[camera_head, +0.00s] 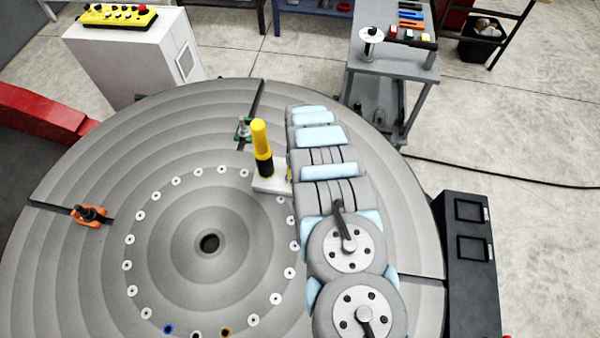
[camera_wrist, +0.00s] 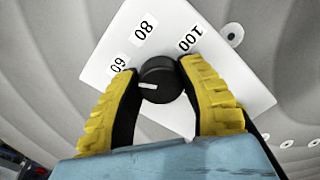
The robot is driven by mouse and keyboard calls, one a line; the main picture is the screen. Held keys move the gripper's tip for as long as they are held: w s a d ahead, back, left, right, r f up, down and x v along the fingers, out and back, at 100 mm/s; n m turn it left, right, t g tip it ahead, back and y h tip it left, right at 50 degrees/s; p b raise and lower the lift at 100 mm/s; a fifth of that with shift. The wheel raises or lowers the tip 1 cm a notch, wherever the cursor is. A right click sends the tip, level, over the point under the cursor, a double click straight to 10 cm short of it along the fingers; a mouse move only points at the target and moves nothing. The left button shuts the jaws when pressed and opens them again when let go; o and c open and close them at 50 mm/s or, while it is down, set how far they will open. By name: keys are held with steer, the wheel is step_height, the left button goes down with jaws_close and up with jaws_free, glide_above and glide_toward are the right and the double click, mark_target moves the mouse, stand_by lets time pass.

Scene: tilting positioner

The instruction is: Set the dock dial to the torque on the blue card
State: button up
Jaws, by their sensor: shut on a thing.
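The dock dial is a round black knob (camera_wrist: 160,82) with a white pointer line, on a white plate (camera_wrist: 205,18) marked 60, 80 and 100. In the wrist view the pointer faces left, slightly below the 60 label. My gripper (camera_wrist: 159,70) is shut on the knob, with a yellow finger on each side. In the head view the white dock plate (camera_head: 264,187) lies on the round table, with a yellow and black handle (camera_head: 262,150) standing upright on it. My arm hides the dial there. I cannot make out a blue card with a readable number.
The large grooved round table (camera_head: 80,270) has a ring of holes, with blue and orange ones near the front. An orange clamp (camera_head: 89,215) and a green clamp (camera_head: 243,130) sit on it. A grey cart (camera_head: 388,68) behind holds coloured pieces. The table's left side is mostly clear.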

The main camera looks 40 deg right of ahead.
steer(key=m, duration=0.2)
steer(key=m+b, duration=0.1)
steer(key=m, duration=0.2)
steer(key=shift+a+f+m, duration=0.15)
steer(key=shift+m, duration=0.15)
steer(key=m+b, duration=0.1)
steer(key=m, duration=0.4)
steer(key=shift+m, duration=0.3)
steer(key=o, duration=1.2)
steer(key=shift+r, duration=0.2)
step_height(320, 180, up, 12)
